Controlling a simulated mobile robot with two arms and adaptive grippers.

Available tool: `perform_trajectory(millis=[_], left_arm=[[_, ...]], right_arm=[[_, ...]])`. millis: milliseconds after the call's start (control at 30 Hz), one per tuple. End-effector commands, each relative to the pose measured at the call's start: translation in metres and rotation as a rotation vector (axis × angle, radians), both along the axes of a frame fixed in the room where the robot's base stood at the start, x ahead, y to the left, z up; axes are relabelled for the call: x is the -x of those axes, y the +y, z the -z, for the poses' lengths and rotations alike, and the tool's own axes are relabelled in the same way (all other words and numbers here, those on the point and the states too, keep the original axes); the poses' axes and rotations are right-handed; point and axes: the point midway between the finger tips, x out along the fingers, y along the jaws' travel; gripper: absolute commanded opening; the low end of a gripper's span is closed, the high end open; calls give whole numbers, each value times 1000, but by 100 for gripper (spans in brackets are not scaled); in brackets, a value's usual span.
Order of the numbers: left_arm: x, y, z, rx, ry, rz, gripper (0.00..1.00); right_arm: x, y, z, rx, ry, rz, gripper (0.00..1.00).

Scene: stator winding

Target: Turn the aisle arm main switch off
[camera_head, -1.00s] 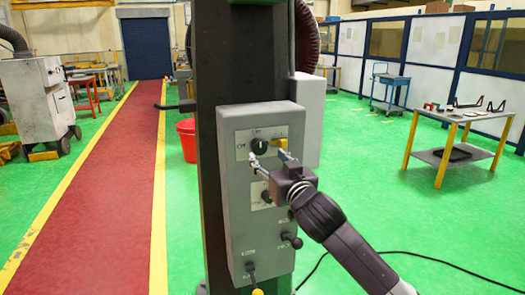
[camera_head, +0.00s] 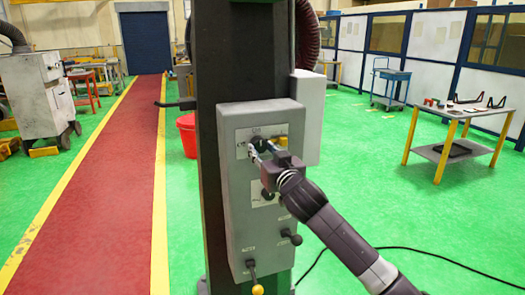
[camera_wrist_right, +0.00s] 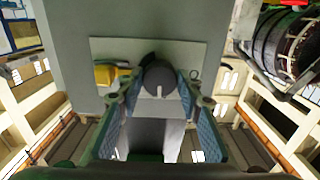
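A grey control box (camera_head: 240,206) is mounted on the dark column. Near its top, a black rotary knob (camera_head: 258,142) sits on a pale plate, with a yellow part (camera_head: 281,142) to its right. In the right wrist view the knob (camera_wrist_right: 159,78) has a white mark and stands between my fingers; the yellow part (camera_wrist_right: 106,74) is to the left. My right gripper (camera_head: 265,152) is open, its fingers on either side of the knob with small gaps visible. It partly hides the plate in the head view. My left gripper is out of view.
A red bucket (camera_head: 187,136) stands behind the column. A small table (camera_head: 447,142) is at the right. Green floor around is mostly clear.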

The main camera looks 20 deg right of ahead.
Motion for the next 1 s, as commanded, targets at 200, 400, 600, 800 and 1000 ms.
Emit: perform_trajectory(millis=[200,400,600,800,1000], left_arm=[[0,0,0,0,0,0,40],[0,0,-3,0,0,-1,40],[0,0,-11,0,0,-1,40],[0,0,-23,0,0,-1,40],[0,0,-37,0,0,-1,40]], right_arm=[[0,0,0,0,0,0,9],[0,0,-1,27,-1,0,9],[0,0,-2,119,-4,0,9],[0,-1,-3,281,-8,1,9],[0,-2,-3,472,-14,1,9]])
